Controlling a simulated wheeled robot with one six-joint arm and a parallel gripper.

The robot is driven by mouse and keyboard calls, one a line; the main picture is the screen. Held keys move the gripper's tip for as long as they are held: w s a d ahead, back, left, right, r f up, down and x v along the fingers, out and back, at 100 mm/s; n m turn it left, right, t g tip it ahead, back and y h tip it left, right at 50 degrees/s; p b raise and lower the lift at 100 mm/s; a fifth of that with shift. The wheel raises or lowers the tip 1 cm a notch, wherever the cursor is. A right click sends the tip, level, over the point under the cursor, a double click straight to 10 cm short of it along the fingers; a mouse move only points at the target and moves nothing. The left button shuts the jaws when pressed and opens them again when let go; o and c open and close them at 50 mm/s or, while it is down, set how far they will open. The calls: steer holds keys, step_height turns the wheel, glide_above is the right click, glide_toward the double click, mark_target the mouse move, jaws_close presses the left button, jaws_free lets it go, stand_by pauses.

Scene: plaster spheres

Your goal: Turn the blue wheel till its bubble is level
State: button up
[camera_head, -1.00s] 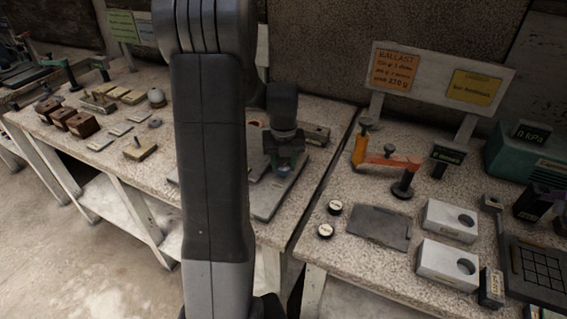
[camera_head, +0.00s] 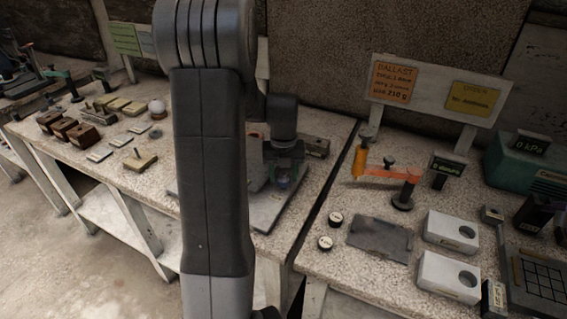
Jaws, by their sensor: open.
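My gripper (camera_head: 284,168) points down at the wheel. Its jaws are open, with the wheel at or just below the fingertips; I cannot tell whether they touch it. My own arm covers the left part of the plate. I cannot make out the bubble.
An orange arm on a stand (camera_head: 388,172), a dark flat plate (camera_head: 380,239) and two white blocks with round holes (camera_head: 448,277) occupy the right table. A gap separates the tables. Wooden blocks (camera_head: 82,135) and small plates lie at the left. Signs (camera_head: 436,90) stand behind.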

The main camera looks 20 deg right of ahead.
mark_target(283, 177)
step_height(283, 177, up, 14)
steer(key=shift+f, duration=0.25)
